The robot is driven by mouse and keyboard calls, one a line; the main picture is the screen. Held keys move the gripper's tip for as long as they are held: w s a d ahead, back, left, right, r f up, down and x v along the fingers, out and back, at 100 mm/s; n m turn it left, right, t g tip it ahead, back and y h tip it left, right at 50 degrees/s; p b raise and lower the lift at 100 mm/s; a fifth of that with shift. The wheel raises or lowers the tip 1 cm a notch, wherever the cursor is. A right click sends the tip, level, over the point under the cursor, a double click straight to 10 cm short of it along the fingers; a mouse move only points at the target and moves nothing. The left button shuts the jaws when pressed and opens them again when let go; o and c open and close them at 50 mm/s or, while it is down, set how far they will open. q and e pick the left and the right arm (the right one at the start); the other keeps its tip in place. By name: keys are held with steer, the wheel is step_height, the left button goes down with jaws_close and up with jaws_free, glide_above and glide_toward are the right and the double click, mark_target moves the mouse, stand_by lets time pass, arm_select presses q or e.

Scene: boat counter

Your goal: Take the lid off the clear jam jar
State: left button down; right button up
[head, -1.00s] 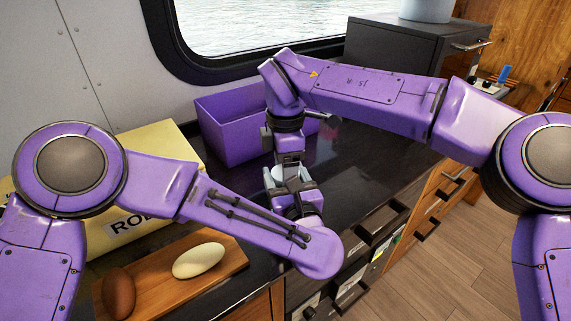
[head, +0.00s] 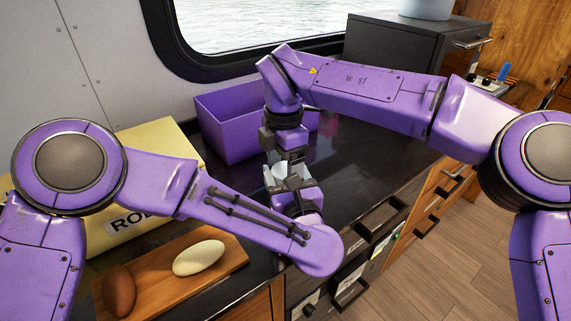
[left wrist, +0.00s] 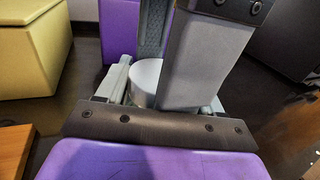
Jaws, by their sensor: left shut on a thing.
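My left gripper (head: 283,178) reaches in from the left, low over the dark counter. It is shut on a pale, round-sided thing that looks like the jam jar (left wrist: 145,80), standing upright between its fingers in the left wrist view. My right gripper (head: 287,155) points straight down, just above the left one. In the left wrist view its near grey finger (left wrist: 193,65) hangs in front of the jar's right side. Its ribbed far finger also shows behind. The lid cannot be made out, and I cannot tell whether the right fingers touch it.
A purple bin (head: 225,125) stands behind the grippers, under the window. A yellow box (head: 160,147) is at the left. A wooden board (head: 220,262) in front holds a pale and a brown oval thing. The dark counter (head: 350,160) is clear to the right, under my right arm.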

arm_select(q)
steer(key=shift+a+f, duration=0.2)
steer(key=shift+f, duration=0.3)
arm_select(e)
steer(key=shift+f, duration=0.1)
arm_select(q)
steer(key=shift+s+d, duration=0.1)
arm_select(e)
step_height(320, 180, up, 5)
steer(key=shift+d+f, duration=0.15)
steer(key=shift+f, duration=0.05)
arm_select(q)
steer(key=shift+c, duration=2)
jaws_free()
steer(key=o, duration=0.3)
arm_select(e)
steer(key=shift+w+f, duration=0.1)
steer(key=shift+w, duration=0.05)
arm_select(q)
steer(key=shift+w, duration=0.35)
arm_select(e)
steer(key=shift+w+f, duration=0.1)
steer(key=shift+w, duration=0.1)
arm_select(q)
steer(key=shift+s+r, duration=0.1)
steer(key=shift+r, duration=0.05)
